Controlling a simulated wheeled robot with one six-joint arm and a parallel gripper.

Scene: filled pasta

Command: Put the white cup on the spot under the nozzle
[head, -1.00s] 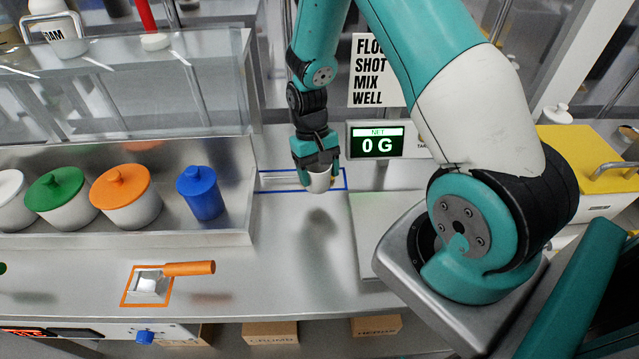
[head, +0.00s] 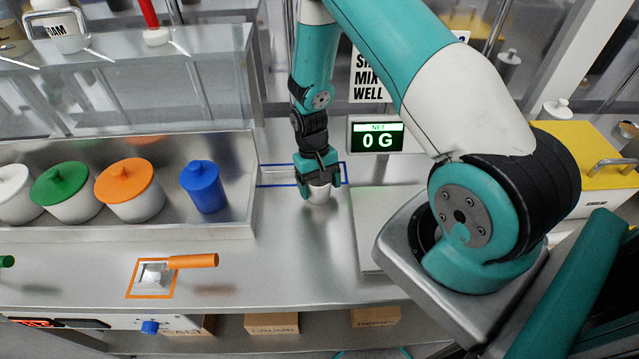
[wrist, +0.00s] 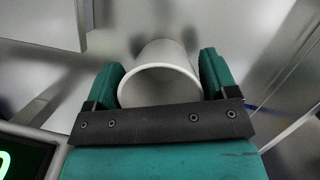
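The white cup (head: 319,193) is between the fingers of my gripper (head: 318,180), at the front edge of the blue-outlined area on the steel counter. In the wrist view the cup (wrist: 160,75) sits between the two teal fingers (wrist: 162,80), its rim facing the camera. The fingers appear to grip its sides. The cup is low over the counter; I cannot tell if its base touches. A blue outline (head: 290,185) on the counter lies behind and beside the cup, partly hidden by my gripper. No nozzle can be made out clearly.
A scale display (head: 377,138) reads 0 G, with a steel plate (head: 375,215) right of the cup. A blue jar (head: 203,187) and an orange-lidded jar (head: 130,190) stand in a tray to the left. An orange-handled scoop (head: 190,262) lies front left. The counter between is clear.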

